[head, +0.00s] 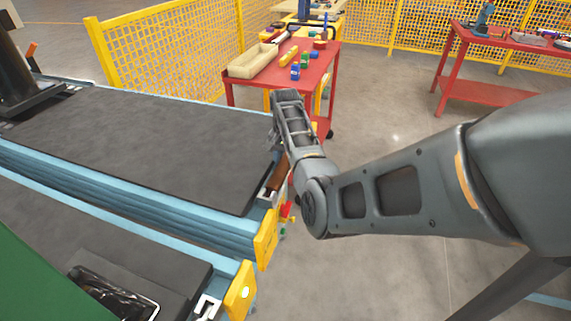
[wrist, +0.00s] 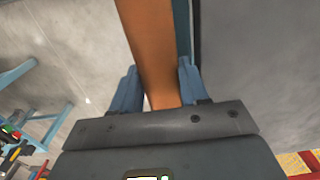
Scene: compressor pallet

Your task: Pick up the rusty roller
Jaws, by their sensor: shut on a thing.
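The rusty roller (wrist: 152,40) shows in the wrist view as a long orange-brown bar running from the top edge down between my fingers. My gripper (wrist: 158,82) is shut on it, one blue-grey finger on each side. In the head view, a short rusty brown length of the roller (head: 278,175) shows at the right end of the conveyor, beside my arm. My arm hides most of my gripper there, and the roller's ends are not clear.
The conveyor's dark belt (head: 150,140) lies left, with blue side rails and yellow end plates (head: 265,240). A red table (head: 318,68) with a beige tray (head: 253,61) and small parts stands behind. Another red table (head: 490,90) is at back right. Yellow mesh fencing encloses the area; grey floor is open right.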

